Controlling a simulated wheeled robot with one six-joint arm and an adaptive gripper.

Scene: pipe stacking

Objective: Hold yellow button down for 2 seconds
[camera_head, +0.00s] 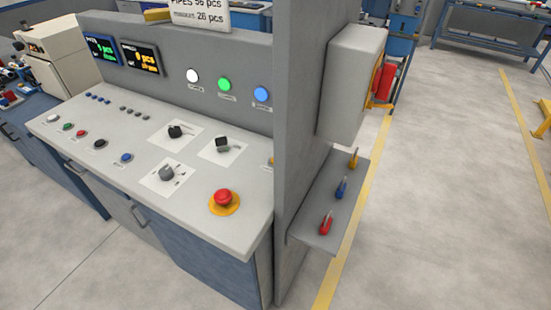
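A grey control desk (150,190) stands left of centre. A small yellow-orange thing (272,161) shows at the desk's right side, mostly hidden behind the grey upright panel (305,120). I cannot tell whether it is the yellow button. A red mushroom button (223,196) sits on a yellow-orange round base near the desk's front right. White (53,118), green (68,126), red (81,134), black (100,143) and blue (126,157) buttons run along the desk's left front. My gripper is not in view.
Black rotary switches (176,131) sit on the desk. White, green and blue lamps (262,93) and two displays (141,57) are on the back panel. A grey box (348,85) and a shelf (318,228) with padlocks are on the upright panel's right.

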